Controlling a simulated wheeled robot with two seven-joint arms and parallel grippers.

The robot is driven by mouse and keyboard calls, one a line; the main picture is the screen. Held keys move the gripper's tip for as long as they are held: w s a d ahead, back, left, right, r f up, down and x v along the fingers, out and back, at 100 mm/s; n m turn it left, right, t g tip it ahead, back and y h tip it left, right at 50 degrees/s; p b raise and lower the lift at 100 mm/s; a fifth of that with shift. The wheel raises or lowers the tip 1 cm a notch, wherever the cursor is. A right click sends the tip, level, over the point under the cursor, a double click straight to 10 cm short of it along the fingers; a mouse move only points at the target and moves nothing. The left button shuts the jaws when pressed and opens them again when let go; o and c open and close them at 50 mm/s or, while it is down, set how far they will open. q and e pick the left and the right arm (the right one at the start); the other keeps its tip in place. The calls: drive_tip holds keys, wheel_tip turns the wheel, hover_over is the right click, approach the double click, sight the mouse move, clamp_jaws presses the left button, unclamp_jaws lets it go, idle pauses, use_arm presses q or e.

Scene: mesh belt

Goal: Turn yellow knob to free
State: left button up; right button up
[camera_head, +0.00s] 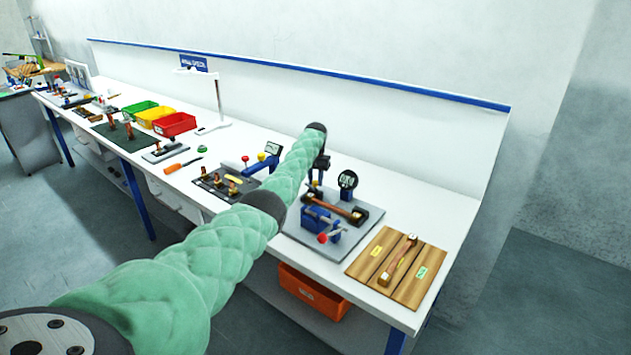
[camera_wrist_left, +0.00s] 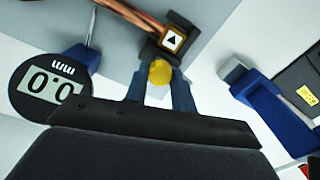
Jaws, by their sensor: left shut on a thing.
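The yellow knob (camera_wrist_left: 159,73) sits between the two fingers of my left gripper (camera_wrist_left: 160,80) in the left wrist view, and the gripper is shut on it. Just beyond it is a dark block with a white, orange-edged plate bearing a black triangle (camera_wrist_left: 172,40). A copper-coloured bar (camera_wrist_left: 132,12) runs into that block. In the head view, my left gripper (camera_head: 319,168) reaches down over the back of the grey fixture plate (camera_head: 364,226). The knob is small there and its turn angle is not clear. My right gripper is not in view.
A round digital gauge (camera_wrist_left: 50,87) reading 0.0 stands close beside the gripper; it also shows in the head view (camera_head: 348,180). A blue clamp (camera_head: 316,217) with a red-tipped handle stands in front. A wooden board (camera_head: 361,268) lies to the right.

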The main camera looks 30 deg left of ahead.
use_arm(q)
drive_tip(key=shift+w+a+r+m, duration=0.1)
drive_tip(key=shift+r+m, duration=0.15)
drive_tip(key=shift+m, duration=0.65)
drive_tip(key=m+b, duration=0.1)
drive_tip(key=m, duration=0.2)
drive_tip(key=shift+m, duration=1.2)
drive_tip(key=m, duration=0.2)
drive_tip(key=shift+m+b, duration=0.4)
drive_tip(key=m, duration=0.2)
drive_tip(key=shift+m, duration=0.3)
drive_tip(key=shift+m+b, duration=0.35)
drive_tip(key=shift+m, duration=1.15)
drive_tip(key=shift+r, duration=0.1)
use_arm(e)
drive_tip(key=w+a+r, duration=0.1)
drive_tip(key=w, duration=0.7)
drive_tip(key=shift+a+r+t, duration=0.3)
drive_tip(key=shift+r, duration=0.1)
